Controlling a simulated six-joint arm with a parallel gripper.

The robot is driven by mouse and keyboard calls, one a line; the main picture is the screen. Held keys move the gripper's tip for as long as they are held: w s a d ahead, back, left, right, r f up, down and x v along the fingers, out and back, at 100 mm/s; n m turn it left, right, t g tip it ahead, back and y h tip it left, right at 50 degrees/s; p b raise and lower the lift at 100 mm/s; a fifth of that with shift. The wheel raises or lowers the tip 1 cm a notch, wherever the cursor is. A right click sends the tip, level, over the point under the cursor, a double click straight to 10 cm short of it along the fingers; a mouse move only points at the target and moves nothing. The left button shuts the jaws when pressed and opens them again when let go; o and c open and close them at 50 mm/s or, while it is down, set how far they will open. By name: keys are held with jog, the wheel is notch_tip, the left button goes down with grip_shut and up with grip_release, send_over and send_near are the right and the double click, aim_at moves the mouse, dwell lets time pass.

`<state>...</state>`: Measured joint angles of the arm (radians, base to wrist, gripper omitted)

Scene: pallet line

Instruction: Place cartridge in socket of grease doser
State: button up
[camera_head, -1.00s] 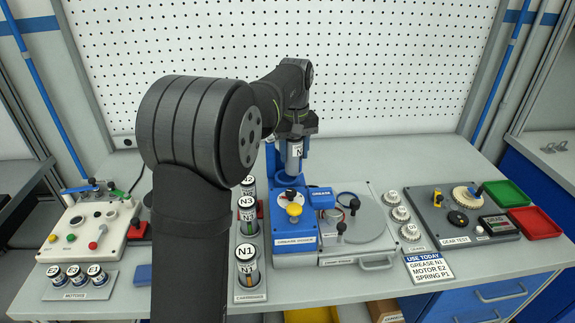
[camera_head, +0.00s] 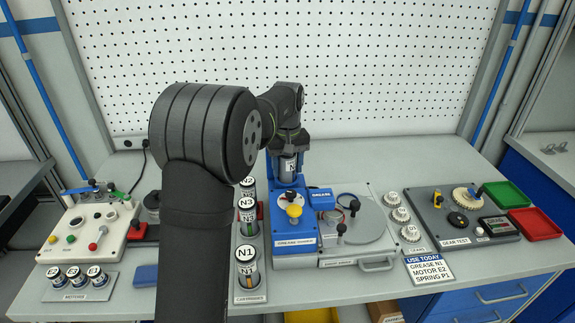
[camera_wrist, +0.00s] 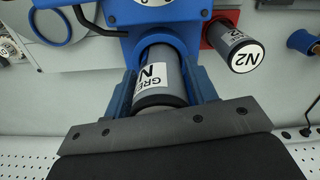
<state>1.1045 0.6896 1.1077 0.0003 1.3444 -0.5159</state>
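A grey cartridge with a white label (camera_head: 289,166) stands upright in my gripper (camera_head: 290,152) at the blue grease doser (camera_head: 294,240). Its label shows "N"; the digit is hidden. In the wrist view, the cartridge (camera_wrist: 154,80) lies between the two fingers of my gripper (camera_wrist: 163,88), which is shut on it. Its far end is at the doser's round blue socket (camera_wrist: 160,36) and appears to enter it; how deep it sits cannot be told.
A cartridge rack (camera_head: 250,296) left of the doser holds cartridges marked N1 (camera_head: 246,268), N3 (camera_head: 247,215) and N2 (camera_head: 248,184). A sign (camera_head: 429,269) reads "GREASE N1".

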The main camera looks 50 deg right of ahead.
jog(key=shift+o, duration=0.9)
jog(key=shift+r, duration=0.1)
notch_tip(320, 180, up, 12)
jog(key=shift+r, duration=0.1)
notch_tip(320, 180, down, 12)
jog(key=shift+f, duration=0.1)
jog(key=shift+r, duration=1.95)
